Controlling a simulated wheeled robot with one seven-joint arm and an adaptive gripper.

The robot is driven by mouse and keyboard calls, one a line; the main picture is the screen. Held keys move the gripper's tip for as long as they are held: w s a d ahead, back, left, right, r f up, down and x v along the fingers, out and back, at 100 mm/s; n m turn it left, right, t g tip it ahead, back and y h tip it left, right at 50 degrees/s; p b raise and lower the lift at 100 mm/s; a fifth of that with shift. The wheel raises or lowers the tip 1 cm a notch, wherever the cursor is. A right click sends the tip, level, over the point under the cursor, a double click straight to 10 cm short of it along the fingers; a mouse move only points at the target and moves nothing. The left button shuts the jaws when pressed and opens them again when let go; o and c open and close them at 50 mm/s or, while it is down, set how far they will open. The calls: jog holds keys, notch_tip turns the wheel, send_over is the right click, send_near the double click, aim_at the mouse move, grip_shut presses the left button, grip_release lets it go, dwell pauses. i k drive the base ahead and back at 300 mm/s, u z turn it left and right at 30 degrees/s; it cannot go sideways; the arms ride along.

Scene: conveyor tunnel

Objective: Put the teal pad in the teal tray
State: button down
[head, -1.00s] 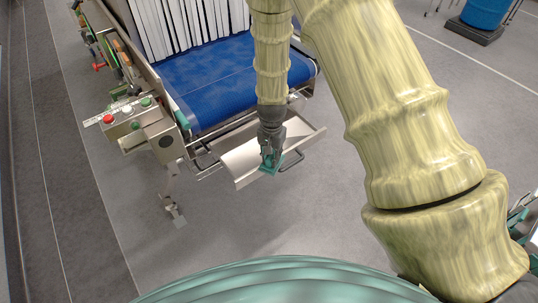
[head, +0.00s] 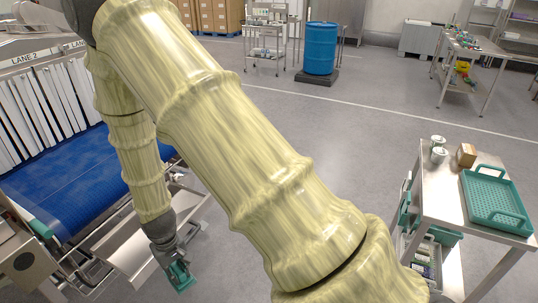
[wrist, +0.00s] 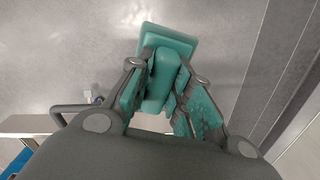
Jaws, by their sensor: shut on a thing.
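My gripper (head: 172,268) is at the lower left of the head view, by the metal chute at the conveyor's end. It is shut on the teal pad (head: 183,279). In the wrist view the pad (wrist: 165,80) sits between the fingers, its far end sticking out beyond them, with grey floor behind it. The fingers hide part of it. The teal tray (head: 493,198) is a perforated tray with raised rims. It lies on the steel cart at the right of the head view, well apart from my gripper.
The blue conveyor (head: 80,190) and the metal chute (head: 140,243) are at the left. A blue drum (head: 320,48) stands far back. Open grey floor lies between conveyor and cart.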

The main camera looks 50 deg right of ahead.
aim_at(492, 202)
jog(key=z, duration=0.55)
jog(key=k, duration=1.2)
jog(key=z, duration=1)
jog(key=i, duration=0.7)
jog(key=z, duration=0.45)
